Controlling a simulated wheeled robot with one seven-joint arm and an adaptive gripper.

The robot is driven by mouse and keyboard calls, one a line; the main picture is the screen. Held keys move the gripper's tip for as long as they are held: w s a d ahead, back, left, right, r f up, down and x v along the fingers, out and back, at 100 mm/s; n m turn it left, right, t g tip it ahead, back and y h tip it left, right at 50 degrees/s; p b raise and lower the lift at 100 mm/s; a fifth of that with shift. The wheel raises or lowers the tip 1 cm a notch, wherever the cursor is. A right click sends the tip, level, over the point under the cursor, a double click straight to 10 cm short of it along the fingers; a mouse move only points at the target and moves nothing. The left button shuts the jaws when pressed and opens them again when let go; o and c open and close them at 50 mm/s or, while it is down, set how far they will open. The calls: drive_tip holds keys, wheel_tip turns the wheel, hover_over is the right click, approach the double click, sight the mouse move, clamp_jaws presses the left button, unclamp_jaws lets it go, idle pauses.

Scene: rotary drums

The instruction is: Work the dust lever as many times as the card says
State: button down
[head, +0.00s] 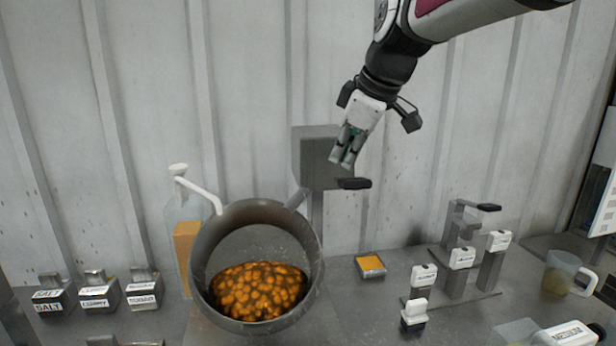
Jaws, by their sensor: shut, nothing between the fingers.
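A grey box on a post (308,165) stands behind the drum, with a chute reaching toward the drum mouth. A black lever handle (355,183) sticks out at its lower right; I take it for the dust lever. My gripper (341,162) is shut and empty, pointing down, just above the handle in the picture. I cannot tell whether it touches the handle. The open drum (205,242) holds orange lumps with dark patches (258,290). A white sheet with print (604,212) shows at the right edge, cut off; its text is too small to read.
A clear jug with orange contents (186,245) stands left of the drum. Labelled bins (98,295) sit at the left. A small orange-filled tray (370,266), grey stands with white-labelled pieces (455,283) and a clear pitcher (557,278) are at the right.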

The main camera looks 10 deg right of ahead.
sight(347, 179)
drive_tip(key=shift+f, duration=0.15)
drive_tip(key=shift+s+f, duration=0.1)
drive_tip(key=shift+f, duration=0.15)
drive_tip(key=shift+s+f+b, duration=0.3)
drive_tip(key=shift+f+b, duration=0.45)
drive_tip(key=shift+f, duration=0.3)
drive_tip(key=shift+s+f+b, duration=0.25)
drive_tip(key=shift+f+b, duration=0.5)
drive_tip(key=shift+f, duration=0.25)
idle(2.2)
drive_tip(key=shift+r, duration=0.1)
drive_tip(key=shift+w+r+p, duration=0.2)
drive_tip(key=shift+r+p, duration=0.35)
drive_tip(key=shift+r, duration=0.25)
drive_tip(key=shift+w+r+p, duration=0.25)
drive_tip(key=shift+r+p, duration=0.35)
drive_tip(key=shift+r, duration=0.15)
drive_tip(key=shift+w+r+p, duration=0.2)
drive_tip(key=shift+r+p, duration=0.35)
drive_tip(key=shift+r, duration=0.25)
drive_tip(key=shift+w+r+p, duration=0.2)
drive_tip(key=shift+r+p, duration=0.35)
drive_tip(key=shift+r, duration=0.25)
drive_tip(key=shift+w+r+p, duration=0.2)
drive_tip(key=shift+r+p, duration=0.3)
drive_tip(key=shift+r, duration=0.35)
drive_tip(key=shift+w+r+p, duration=0.2)
drive_tip(key=shift+r+p, duration=0.35)
drive_tip(key=shift+r, duration=0.25)
